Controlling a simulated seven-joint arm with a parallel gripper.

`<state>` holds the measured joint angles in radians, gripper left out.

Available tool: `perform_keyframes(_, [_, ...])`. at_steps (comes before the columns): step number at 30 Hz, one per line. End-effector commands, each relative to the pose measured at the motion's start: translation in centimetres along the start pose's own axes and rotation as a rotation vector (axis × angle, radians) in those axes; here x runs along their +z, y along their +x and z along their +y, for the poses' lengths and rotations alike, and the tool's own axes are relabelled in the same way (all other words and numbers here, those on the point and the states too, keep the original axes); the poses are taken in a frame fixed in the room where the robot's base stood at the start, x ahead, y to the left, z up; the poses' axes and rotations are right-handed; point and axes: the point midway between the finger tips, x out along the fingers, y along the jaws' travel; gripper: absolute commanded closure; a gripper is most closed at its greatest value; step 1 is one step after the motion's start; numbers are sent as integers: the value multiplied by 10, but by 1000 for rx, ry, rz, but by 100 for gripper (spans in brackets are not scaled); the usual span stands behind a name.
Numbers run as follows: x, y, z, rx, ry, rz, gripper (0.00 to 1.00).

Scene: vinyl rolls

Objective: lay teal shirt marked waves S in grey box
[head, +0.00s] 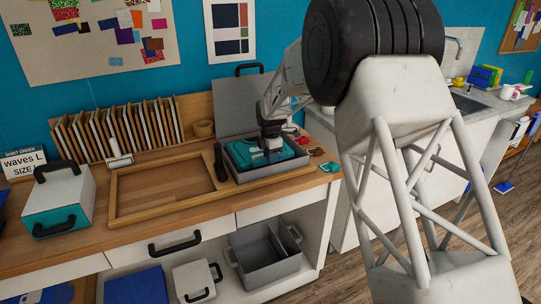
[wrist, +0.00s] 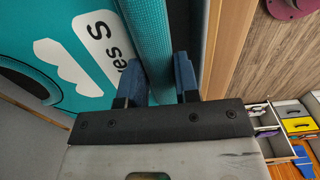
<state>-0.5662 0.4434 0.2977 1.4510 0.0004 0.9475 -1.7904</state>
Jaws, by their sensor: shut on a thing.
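The teal shirt (wrist: 82,45) shows a white wave print and a label ending in "es S" in the wrist view. In the head view the teal shirt (head: 262,158) lies within the walls of an open grey box (head: 238,176) on the bench; I cannot tell whether it rests on the bottom. My gripper (head: 271,145) is over the box. In the wrist view my gripper (wrist: 155,78) has its blue fingers on either side of a rolled teal edge of the shirt and is shut on it. Part of the shirt is hidden by my gripper.
A wooden frame (head: 112,205) lies left of the grey box. A white-and-teal box (head: 62,195) and a sign reading "waves L" (head: 25,164) stand farther left. A grey divided bin (head: 262,262) sits on the shelf below. A grey panel (head: 235,108) stands upright behind the box.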

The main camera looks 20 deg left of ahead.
Motion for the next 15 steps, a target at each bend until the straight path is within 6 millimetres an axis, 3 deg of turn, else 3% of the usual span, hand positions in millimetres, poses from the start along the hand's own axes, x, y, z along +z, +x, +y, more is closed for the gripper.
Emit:
perform_keyframes(6, [0, 2, 0, 1, 0, 0, 98])
perform_keyframes(7, [0, 2, 0, 0, 0, 0, 66])
perform_keyframes(11, [0, 2, 0, 0, 0, 0, 46])
perform_keyframes(15, [0, 2, 0, 0, 0, 0, 45])
